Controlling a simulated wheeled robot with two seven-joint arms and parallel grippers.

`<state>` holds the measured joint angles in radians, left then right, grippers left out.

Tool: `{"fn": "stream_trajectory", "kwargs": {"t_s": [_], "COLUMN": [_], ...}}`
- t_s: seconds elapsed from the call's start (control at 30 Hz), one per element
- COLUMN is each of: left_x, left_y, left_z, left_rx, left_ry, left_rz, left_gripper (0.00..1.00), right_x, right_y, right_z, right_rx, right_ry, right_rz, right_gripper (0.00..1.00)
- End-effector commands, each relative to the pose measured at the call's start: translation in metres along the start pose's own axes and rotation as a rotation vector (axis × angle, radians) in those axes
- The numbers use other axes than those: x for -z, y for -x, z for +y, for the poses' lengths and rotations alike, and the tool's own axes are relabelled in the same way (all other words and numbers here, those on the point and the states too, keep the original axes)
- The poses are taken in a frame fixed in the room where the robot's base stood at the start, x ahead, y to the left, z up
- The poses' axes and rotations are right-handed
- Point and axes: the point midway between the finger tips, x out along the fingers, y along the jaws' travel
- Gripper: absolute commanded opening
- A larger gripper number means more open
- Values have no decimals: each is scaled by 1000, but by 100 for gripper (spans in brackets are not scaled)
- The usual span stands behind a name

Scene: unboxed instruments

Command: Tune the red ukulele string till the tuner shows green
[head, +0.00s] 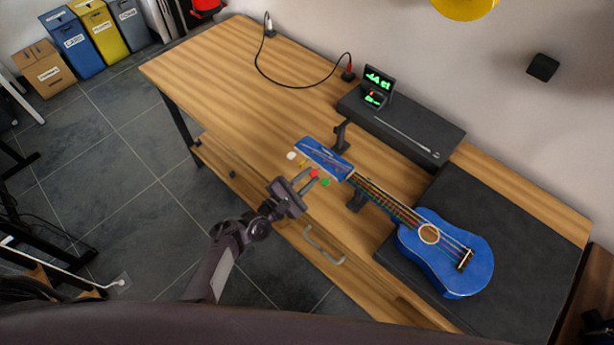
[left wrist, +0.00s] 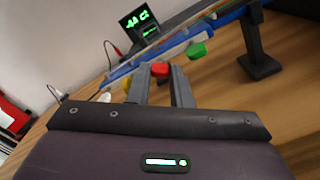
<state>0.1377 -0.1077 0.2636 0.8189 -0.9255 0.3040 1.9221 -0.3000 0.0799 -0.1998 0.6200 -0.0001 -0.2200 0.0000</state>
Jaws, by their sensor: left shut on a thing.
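A blue ukulele (head: 452,262) lies across the wooden table, its neck held up on dark stands and its headstock (head: 322,157) pointing to the back left. White, yellow, red and green tuning pegs stick out along the near side of the headstock. My left gripper (head: 306,181) is shut on the red peg (left wrist: 160,69), which shows between its fingers in the left wrist view. The green peg (left wrist: 197,50) is just to the right. The tuner (head: 376,86) has a dark screen with green text that seems to read -44 ct. My right gripper is not in view.
A dark box (head: 402,127) bears the tuner and a thin rod (head: 407,136). A black cable (head: 272,82) lies on the table behind. A dark mat (head: 505,260) is under the ukulele body.

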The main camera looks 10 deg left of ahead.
Motion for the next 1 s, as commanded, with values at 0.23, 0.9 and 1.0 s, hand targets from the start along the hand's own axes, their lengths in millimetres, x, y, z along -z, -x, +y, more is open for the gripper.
{"fn": "stream_trajectory", "kwargs": {"t_s": [0.23, 0.9, 1.0], "left_x": [0, 0, 0], "left_y": [0, 0, 3], "left_z": [0, 0, 0], "left_rx": [-1, 0, 0], "left_ry": [42, 44, 44], "left_rz": [1, 0, 1], "left_gripper": [0, 28, 28], "right_x": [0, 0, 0], "right_y": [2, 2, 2], "right_z": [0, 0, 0], "right_rx": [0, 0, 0], "right_ry": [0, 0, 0], "right_rz": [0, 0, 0], "right_gripper": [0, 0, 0]}}
